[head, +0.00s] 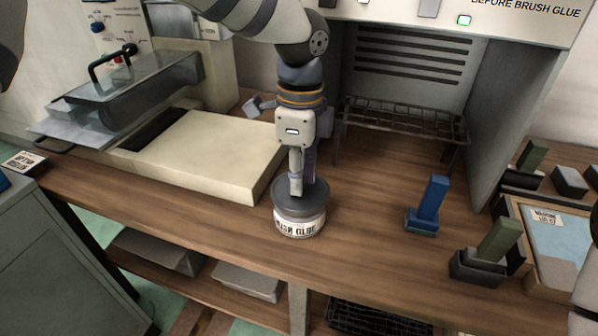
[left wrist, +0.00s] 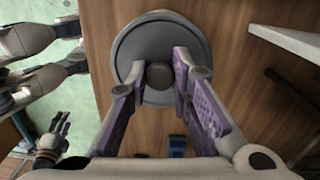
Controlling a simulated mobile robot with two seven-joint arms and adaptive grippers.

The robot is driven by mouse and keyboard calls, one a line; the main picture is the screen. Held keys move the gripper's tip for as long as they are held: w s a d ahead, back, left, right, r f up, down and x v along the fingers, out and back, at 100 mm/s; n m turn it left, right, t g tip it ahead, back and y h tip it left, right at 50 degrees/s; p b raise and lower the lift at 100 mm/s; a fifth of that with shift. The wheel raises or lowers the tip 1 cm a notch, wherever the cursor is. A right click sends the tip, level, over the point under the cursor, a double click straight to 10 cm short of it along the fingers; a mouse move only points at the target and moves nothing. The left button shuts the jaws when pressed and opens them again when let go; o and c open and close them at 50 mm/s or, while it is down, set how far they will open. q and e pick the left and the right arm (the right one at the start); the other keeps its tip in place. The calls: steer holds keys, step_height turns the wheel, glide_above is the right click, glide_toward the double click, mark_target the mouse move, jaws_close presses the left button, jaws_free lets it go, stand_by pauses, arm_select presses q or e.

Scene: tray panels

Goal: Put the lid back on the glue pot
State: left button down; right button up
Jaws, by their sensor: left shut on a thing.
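The glue pot (head: 300,227) is a short round pot with a white "BRUSH GLUE" label, upright near the bench's front edge. The dark grey round lid (head: 286,193) is on top of the pot, or just over it; I cannot tell if it is fully seated. My left gripper (head: 303,188) points down from above and is shut on the lid's knob (left wrist: 160,74). In the left wrist view a pale rim of the pot (left wrist: 150,16) shows past the lid's far edge.
A blue-handled block (head: 432,200) stands right of the pot, and green-handled blocks (head: 495,242) are farther right beside a framed tray (head: 522,228). A wire rack (head: 400,118) stands behind. A cream slab (head: 205,150) lies to the left. Bare wood lies between the pot and blue block.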

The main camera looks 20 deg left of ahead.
stand_by(0.9)
arm_select(q)
steer(key=c, duration=0.9)
jaws_free()
steer(key=shift+o, duration=0.2)
steer(key=shift+r+p, duration=0.45)
steer(key=shift+r, duration=3)
jaws_close()
steer(key=shift+f, duration=0.2)
